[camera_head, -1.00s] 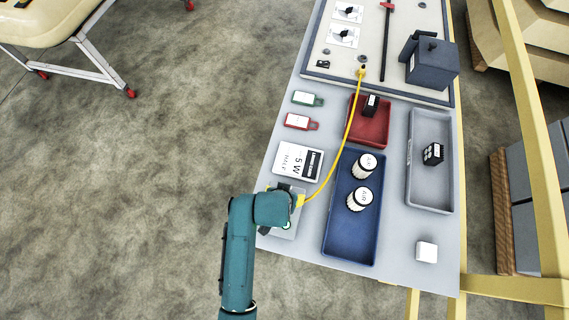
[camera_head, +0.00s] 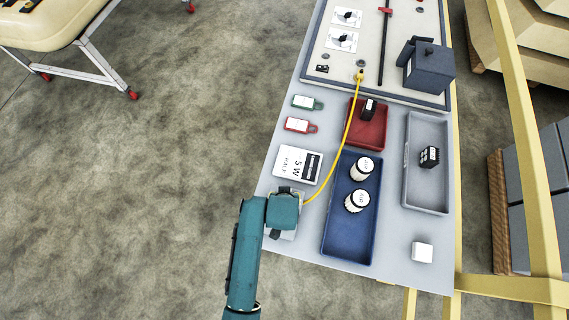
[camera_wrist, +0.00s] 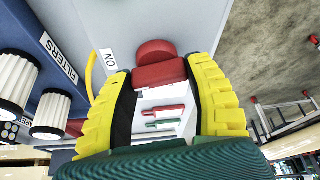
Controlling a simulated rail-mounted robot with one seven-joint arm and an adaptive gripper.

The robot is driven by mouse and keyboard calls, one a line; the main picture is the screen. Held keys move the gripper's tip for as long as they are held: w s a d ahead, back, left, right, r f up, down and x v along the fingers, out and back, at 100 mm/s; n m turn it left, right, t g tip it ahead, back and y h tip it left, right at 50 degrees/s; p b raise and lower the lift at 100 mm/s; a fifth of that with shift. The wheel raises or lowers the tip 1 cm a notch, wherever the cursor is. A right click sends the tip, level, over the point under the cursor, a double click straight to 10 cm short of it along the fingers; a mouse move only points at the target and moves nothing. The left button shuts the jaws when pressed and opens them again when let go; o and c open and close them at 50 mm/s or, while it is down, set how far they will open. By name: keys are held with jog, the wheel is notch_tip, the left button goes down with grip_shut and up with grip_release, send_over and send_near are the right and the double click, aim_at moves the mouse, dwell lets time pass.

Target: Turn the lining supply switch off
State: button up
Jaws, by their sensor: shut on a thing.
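A red switch handle (camera_wrist: 158,72) shows between the yellow fingers of my gripper (camera_wrist: 160,66) in the wrist view. The fingers are shut on it. Its round red end (camera_wrist: 155,49) shows just beyond, next to a white label reading "ON" (camera_wrist: 109,58). In the head view my teal wrist covers the fingers and the handle. Only part of the grey switch base (camera_head: 290,234) shows there, at the near left corner of the table. A yellow cable (camera_head: 347,133) runs from there to the back panel.
A white card (camera_head: 297,164) lies just behind my wrist. A blue tray (camera_head: 340,237) with two white filters stands close on the right. Floor is open on the left.

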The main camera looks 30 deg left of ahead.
jog(key=n+g+y+p, duration=0.1)
jog(key=n+p, duration=0.1)
jog(key=n, duration=0.1)
jog(key=shift+r+n, duration=0.15)
jog(key=shift+n, duration=0.15)
jog(key=n+g+y+p, duration=0.1)
jog(key=n, duration=0.2)
jog(key=shift+n, duration=0.3)
jog(key=n, duration=0.1)
jog(key=n+g, duration=0.1)
jog(key=n, duration=0.2)
jog(key=shift+f+n+g+b, duration=0.25)
jog(key=shift+n+g+b, duration=0.05)
jog(key=shift+g+b, duration=0.1)
jog(key=shift+n+g+b, duration=0.6)
jog(key=shift+n+g, duration=0.1)
jog(key=shift+n, duration=1)
jog(key=o, duration=1.2)
jog(key=shift+c, duration=0.2)
jog(key=shift+r, duration=0.1)
jog(key=shift+r, duration=0.1)
